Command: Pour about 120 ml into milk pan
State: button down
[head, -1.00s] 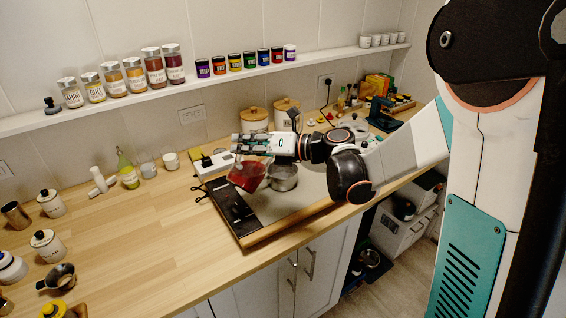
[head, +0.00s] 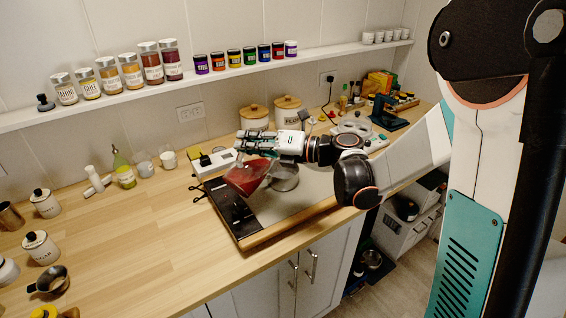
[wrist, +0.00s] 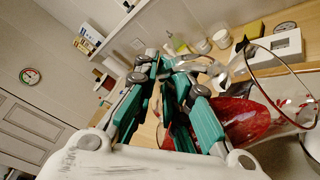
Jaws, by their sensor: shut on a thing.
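My gripper (head: 246,143) is shut on a clear glass vessel (head: 248,178) holding red liquid. In the head view the vessel hangs strongly tilted over the hob, its lower right side close to the milk pan. The metal milk pan (head: 285,180) stands upright on the hob, partly hidden by the vessel and my gripper. In the wrist view my gripper's green fingers (wrist: 170,72) are beside the glass vessel (wrist: 243,122), whose open rim faces right, near the liquid's edge. I cannot make out a stream or the level inside the pan.
The dark and grey hob (head: 238,215) lies on the wooden counter (head: 130,235). A white boxy device (head: 213,160) and lidded canisters (head: 254,117) stand behind. A black-handled metal cup (head: 50,280) and lidded jars are at left. The counter's middle left is clear.

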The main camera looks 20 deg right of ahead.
jog(key=shift+w+d+f+m+b, duration=0.3)
jog(key=shift+d+f+m+b, duration=0.1)
jog(key=shift+m+b, duration=0.15)
dwell(0.8)
